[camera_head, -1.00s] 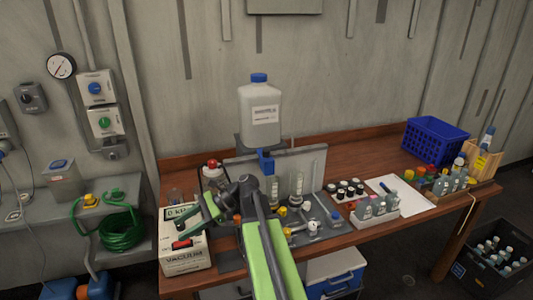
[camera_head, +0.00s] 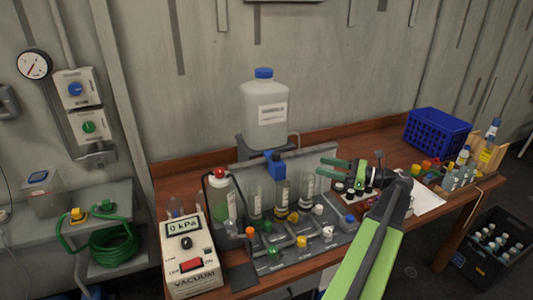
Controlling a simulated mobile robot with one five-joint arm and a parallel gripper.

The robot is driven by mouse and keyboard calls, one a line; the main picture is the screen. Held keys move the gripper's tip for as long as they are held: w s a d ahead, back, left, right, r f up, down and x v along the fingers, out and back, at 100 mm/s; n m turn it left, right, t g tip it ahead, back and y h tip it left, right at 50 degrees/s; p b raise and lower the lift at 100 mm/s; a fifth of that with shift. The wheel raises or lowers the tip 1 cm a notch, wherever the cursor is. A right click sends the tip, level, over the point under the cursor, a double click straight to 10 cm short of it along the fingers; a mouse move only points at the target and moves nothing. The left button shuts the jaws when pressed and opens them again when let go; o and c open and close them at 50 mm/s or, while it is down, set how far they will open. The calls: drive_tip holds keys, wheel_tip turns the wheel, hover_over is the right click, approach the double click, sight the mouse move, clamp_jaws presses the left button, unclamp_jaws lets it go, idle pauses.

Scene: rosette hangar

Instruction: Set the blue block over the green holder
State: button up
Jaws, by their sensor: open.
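My gripper (camera_head: 321,169) has green jaws. It is open and empty above the right part of the bench rig, with its tips pointing left. A blue block-like piece (camera_head: 274,163) sits below the large jug, left of my gripper and apart from it. A small blue piece (camera_head: 350,218) is at the right end of the grey rig, below my gripper. A small green piece (camera_head: 271,252) is at the rig's front. I cannot tell which pieces are the task's blue block and green holder.
The grey rig (camera_head: 262,268) carries several glass tubes and coloured knobs. A vacuum unit (camera_head: 190,282) reading 0 kPa stands at its left. The large jug (camera_head: 264,112) rises behind. A blue basket (camera_head: 436,133) and several bottles are at the right. Bare wooden bench (camera_head: 370,137) shows behind my gripper.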

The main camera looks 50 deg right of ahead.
sight(276, 156)
drive_tip(key=x, duration=1.8)
clamp_jaws()
drive_tip(key=shift+s, duration=0.1)
idle(0.6)
